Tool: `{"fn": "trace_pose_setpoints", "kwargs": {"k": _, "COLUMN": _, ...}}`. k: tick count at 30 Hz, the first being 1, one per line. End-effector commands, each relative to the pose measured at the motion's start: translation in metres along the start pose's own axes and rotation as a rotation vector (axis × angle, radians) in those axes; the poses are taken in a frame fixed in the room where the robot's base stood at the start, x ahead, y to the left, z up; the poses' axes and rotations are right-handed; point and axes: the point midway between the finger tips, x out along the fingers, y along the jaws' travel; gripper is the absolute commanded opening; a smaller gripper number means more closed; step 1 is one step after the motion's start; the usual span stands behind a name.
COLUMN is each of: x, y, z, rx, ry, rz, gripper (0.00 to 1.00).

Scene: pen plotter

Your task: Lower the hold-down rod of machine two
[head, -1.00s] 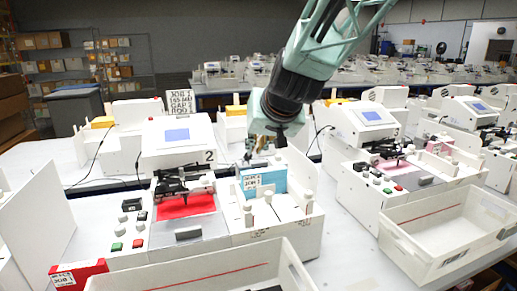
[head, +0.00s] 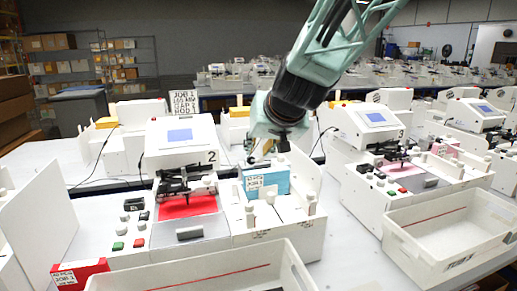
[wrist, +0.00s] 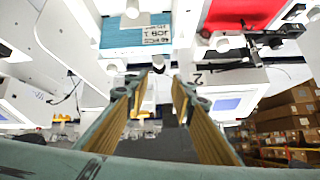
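Machine two (head: 180,144) is the white plotter with a blue screen and a "2" on its side, left of centre in the head view. A red sheet (head: 188,206) lies on its bed, with a black arm mechanism (head: 174,183) over the sheet's back edge. In the wrist view the red sheet (wrist: 240,14) and black mechanism (wrist: 262,40) are at the upper right. I cannot tell clearly which part is the hold-down rod. My gripper (wrist: 156,88) is open and empty, its tan fingers apart. In the head view my gripper (head: 262,154) hangs right of the screen, behind the blue card box.
A blue box (head: 266,180) with a job label stands right of the bed, among white posts (head: 270,197). Red and green buttons (head: 139,242) are on the left. An empty white tray (head: 215,268) stands in front. Machine three (head: 368,122) is to the right.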

Motion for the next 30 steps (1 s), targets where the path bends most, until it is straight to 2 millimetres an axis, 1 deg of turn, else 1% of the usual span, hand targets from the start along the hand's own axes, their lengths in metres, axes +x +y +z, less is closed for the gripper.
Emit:
{"fn": "trace_pose_setpoints", "kwargs": {"k": 10, "x": -0.001, "y": 0.0, "z": 0.0, "rx": -0.001, "ry": -0.001, "rz": 0.0, "gripper": 0.23}}
{"fn": "trace_pose_setpoints", "kwargs": {"k": 16, "x": -0.005, "y": 0.0, "z": 0.0, "rx": 0.0, "ry": -0.001, "rz": -0.001, "gripper": 0.23}}
{"fn": "trace_pose_setpoints", "kwargs": {"k": 26, "x": -0.024, "y": 0.0, "z": 0.0, "rx": -0.001, "ry": 0.0, "rz": 0.0, "gripper": 0.23}}
{"fn": "trace_pose_setpoints", "kwargs": {"k": 30, "x": -0.038, "y": 0.0, "z": 0.0, "rx": 0.0, "ry": 0.001, "rz": -0.001, "gripper": 0.23}}
